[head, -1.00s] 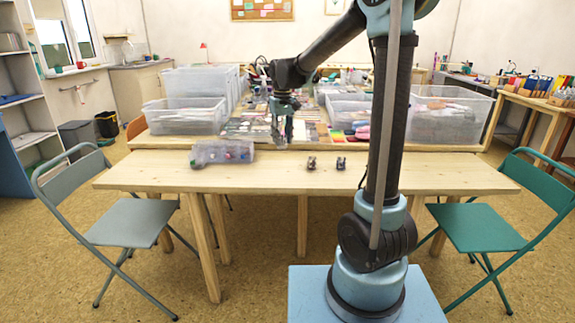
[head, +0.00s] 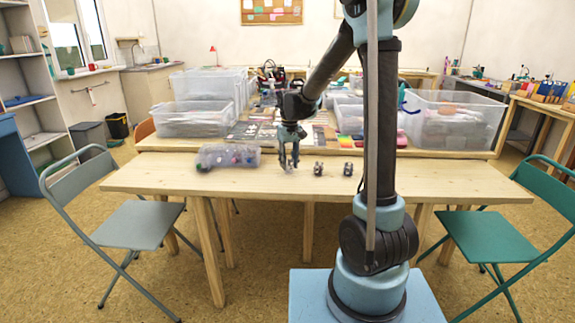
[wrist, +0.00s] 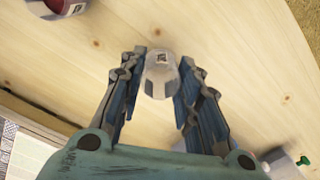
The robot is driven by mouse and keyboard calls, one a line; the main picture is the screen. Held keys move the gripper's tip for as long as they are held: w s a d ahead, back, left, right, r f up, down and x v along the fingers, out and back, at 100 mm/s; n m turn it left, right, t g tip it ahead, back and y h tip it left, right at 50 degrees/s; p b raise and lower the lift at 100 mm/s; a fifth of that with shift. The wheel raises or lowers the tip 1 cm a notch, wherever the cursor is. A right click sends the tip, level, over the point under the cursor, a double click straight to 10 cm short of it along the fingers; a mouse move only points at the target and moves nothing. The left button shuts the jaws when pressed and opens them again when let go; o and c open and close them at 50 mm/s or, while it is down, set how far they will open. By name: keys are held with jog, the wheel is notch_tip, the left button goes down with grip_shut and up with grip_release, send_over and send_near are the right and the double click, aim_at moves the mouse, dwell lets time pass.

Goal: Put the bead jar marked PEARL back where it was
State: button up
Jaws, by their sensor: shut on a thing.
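My gripper (head: 288,163) is low over the near wooden table, left of two small jars. In the wrist view its fingers (wrist: 158,85) stand on either side of a pale, clear-grey jar (wrist: 160,76), shut on it. A small label with a dark mark shows on this jar, too small to read. The two other small jars, the nearer one (head: 318,169) and the farther right one (head: 348,169), stand on the table in the head view. At the wrist view's top left a jar with dark red contents (wrist: 58,6) is partly cut off. I cannot tell which jar is PEARL.
A clear case of coloured items (head: 228,157) lies on the table left of my gripper. Clear bins (head: 190,122) and (head: 450,122) stand on the table behind. The near table's right part (head: 450,185) is bare. Folding chairs stand at both sides.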

aim_at(289, 160)
jog(key=shift+f, duration=0.35)
jog(key=o, duration=1.1)
jog(key=shift+c, duration=0.2)
notch_tip(289, 160, up, 12)
jog(key=s+d+m, duration=0.1)
jog(key=s+d, duration=0.7)
jog(key=s+d+f+m, duration=0.1)
jog(key=s+d+f, duration=0.3)
jog(key=s, duration=0.4)
jog(key=s+d+f+m+t, duration=0.1)
jog(key=s+d+f, duration=0.3)
jog(key=s, duration=0.4)
jog(key=s+d+f+m+t, duration=0.1)
jog(key=s+d+f, duration=0.3)
jog(key=s, duration=0.4)
jog(key=shift+d+f+m, duration=0.35)
jog(key=shift+d+m, duration=0.05)
jog(key=shift+d, duration=0.1)
